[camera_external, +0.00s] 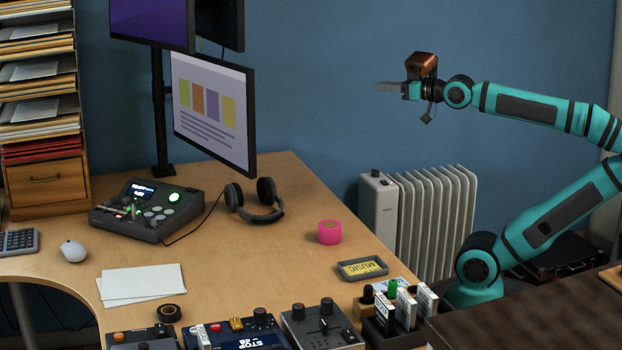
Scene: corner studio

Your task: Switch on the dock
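I cannot tell for sure which object is the dock. A dark console (150,212) with a lit screen and a glowing green button stands on the desk below the monitors. A dark holder (396,337) with several upright white labelled sticks stands at the desk's front right; a green knob shows behind it. My gripper (388,87) is in the air at the upper right, pointing left, far above the desk and away from both. Its fingers are seen side-on, so their opening is hidden. Nothing visible hangs from them.
Monitors (213,112) on a pole rise over the desk (250,270). Headphones (256,200), a pink tape roll (329,232), a "MUSIC" tray (362,268), paper (142,283), a mouse (73,250) and control boxes (322,328) lie on it. The desk's middle is clear. A radiator (436,220) stands behind.

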